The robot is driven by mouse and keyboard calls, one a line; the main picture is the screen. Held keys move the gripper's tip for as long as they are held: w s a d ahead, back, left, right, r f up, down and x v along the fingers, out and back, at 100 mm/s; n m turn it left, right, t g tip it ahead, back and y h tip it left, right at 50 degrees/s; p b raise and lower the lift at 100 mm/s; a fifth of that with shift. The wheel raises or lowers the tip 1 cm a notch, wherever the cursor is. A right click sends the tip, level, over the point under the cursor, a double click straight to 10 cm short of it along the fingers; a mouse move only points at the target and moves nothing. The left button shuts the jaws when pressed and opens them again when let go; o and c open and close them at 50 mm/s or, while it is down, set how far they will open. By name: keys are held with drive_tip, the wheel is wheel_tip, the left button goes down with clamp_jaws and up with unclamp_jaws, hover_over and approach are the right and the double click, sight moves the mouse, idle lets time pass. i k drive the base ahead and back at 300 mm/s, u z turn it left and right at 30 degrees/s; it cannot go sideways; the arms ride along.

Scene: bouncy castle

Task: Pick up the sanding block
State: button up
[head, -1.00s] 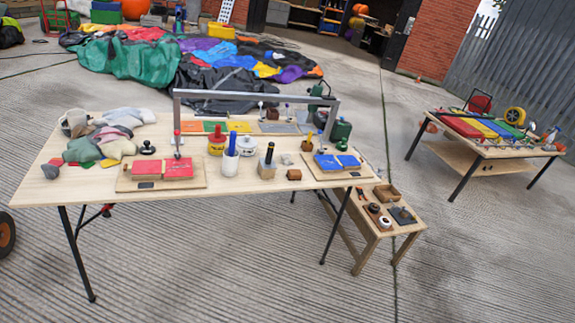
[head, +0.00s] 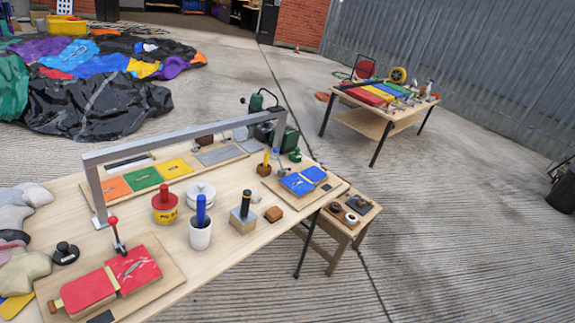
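A small brown block (head: 273,214) lies on the main table (head: 228,252), near its front right edge. It looks like it could be the sanding block, but it is too small to be sure. Another brown item (head: 336,207) sits on the low side table (head: 364,222), beside a dark round item and a dark flat pad. I cannot tell which of these is the sanding block. My gripper is not in view.
A grey metal frame (head: 185,146) spans the main table. Open concrete (head: 450,240) lies to the right.

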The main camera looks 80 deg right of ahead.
sight(274, 214)
drive_tip(key=z, duration=0.5)
drive_tip(key=i, duration=1.15)
drive_tip(key=z, duration=1.05)
drive_tip(key=i, duration=0.55)
drive_tip(key=z, duration=0.3)
drive_tip(key=k, duration=0.85)
drive_tip(key=z, duration=0.2)
drive_tip(key=i, duration=0.85)
drive_tip(key=u, duration=0.1)
